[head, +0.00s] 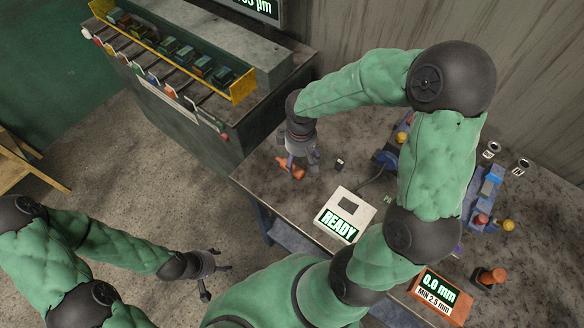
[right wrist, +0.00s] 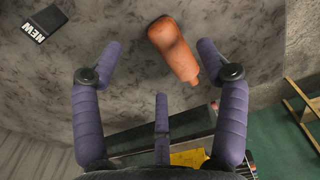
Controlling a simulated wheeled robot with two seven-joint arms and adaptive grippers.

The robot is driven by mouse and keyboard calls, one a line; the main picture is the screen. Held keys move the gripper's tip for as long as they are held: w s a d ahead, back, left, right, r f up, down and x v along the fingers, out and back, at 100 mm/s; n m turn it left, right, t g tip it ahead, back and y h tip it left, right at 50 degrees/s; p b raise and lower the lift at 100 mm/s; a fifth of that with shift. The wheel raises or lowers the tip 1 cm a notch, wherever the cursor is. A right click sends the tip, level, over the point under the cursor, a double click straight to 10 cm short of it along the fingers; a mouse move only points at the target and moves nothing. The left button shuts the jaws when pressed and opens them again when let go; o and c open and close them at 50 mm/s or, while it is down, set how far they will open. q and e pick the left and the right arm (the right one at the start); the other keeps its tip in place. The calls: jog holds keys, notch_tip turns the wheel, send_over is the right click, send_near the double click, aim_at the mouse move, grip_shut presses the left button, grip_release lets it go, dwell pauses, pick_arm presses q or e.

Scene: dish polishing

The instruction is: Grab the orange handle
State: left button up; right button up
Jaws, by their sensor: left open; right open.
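An orange handle (head: 288,168) lies on the grey table near its left edge, partly hidden by my right gripper (head: 302,163) in the head view. In the right wrist view the handle (right wrist: 172,47) lies slanted beyond the fingers, nearer the right finger than the left. My right gripper (right wrist: 160,58) is open with its purple fingers spread. Nothing is between them that I can see held. My left gripper (head: 212,277) is open and empty over the floor at the lower left, well away from the table.
A small black box marked NEW (right wrist: 45,22) lies near the handle. A white device reading READY (head: 345,213) stands to the right. An orange-topped knob (head: 491,276) and a 0.0 mm display (head: 440,293) are farther right. A yellow-edged rack (head: 242,87) stands at upper left.

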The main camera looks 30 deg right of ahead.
aim_at(297, 167)
jog(key=shift+a+f, duration=0.15)
jog(key=shift+f, duration=0.45)
notch_tip(297, 167, down, 4)
jog(key=shift+w+a+b, duration=0.1)
jog(key=shift+w+b, duration=0.05)
jog(key=shift+b, duration=0.75)
jog(key=c, duration=1.4)
